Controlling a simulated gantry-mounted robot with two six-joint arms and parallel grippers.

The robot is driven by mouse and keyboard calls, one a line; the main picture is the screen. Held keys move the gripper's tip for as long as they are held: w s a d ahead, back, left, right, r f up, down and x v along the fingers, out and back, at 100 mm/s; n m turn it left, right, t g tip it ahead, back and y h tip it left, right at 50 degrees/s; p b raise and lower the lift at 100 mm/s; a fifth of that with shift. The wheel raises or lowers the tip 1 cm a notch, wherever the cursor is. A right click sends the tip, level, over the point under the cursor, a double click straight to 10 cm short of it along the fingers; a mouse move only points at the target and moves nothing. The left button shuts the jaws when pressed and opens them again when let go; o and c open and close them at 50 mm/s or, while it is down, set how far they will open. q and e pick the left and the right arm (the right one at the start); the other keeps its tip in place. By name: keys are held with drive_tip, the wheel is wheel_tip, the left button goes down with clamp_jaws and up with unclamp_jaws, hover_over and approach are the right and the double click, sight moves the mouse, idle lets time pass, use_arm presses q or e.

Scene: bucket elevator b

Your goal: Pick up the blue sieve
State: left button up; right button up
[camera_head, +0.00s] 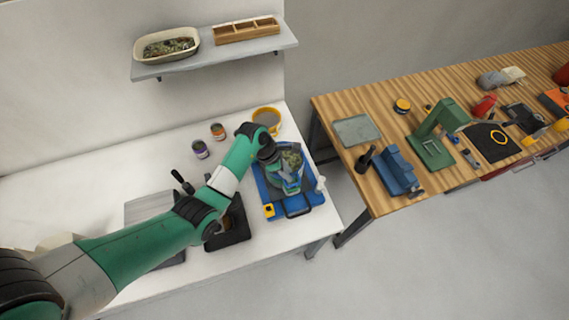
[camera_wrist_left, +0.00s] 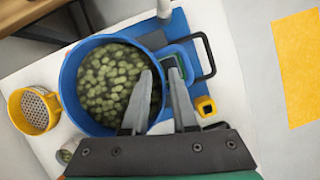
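The blue sieve (camera_wrist_left: 68,84) is a round blue-walled vessel holding green pebble-like pieces. It fills the left middle of the left wrist view. In the head view, the green pieces (camera_head: 292,159) show beside my left gripper, which hides much of the sieve on the blue tray-like base (camera_head: 309,198). My left gripper (camera_wrist_left: 159,71) is at the sieve's rim, fingers apart. One finger appears over the inside and the other outside the wall. Contact cannot be told. The gripper also shows in the head view (camera_head: 287,184). My right gripper is in neither view.
A yellow sieve (camera_head: 267,118) stands behind the blue base. A shelf (camera_head: 213,57) hangs above. A wooden workbench (camera_head: 385,115) with tools stands right, across a gap.

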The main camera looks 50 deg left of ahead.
use_arm(q)
drive_tip(key=shift+w+d+f, duration=0.1)
drive_tip(key=shift+w+f, duration=0.05)
drive_tip(key=shift+f, duration=0.2)
clamp_jaws()
idle(1.2)
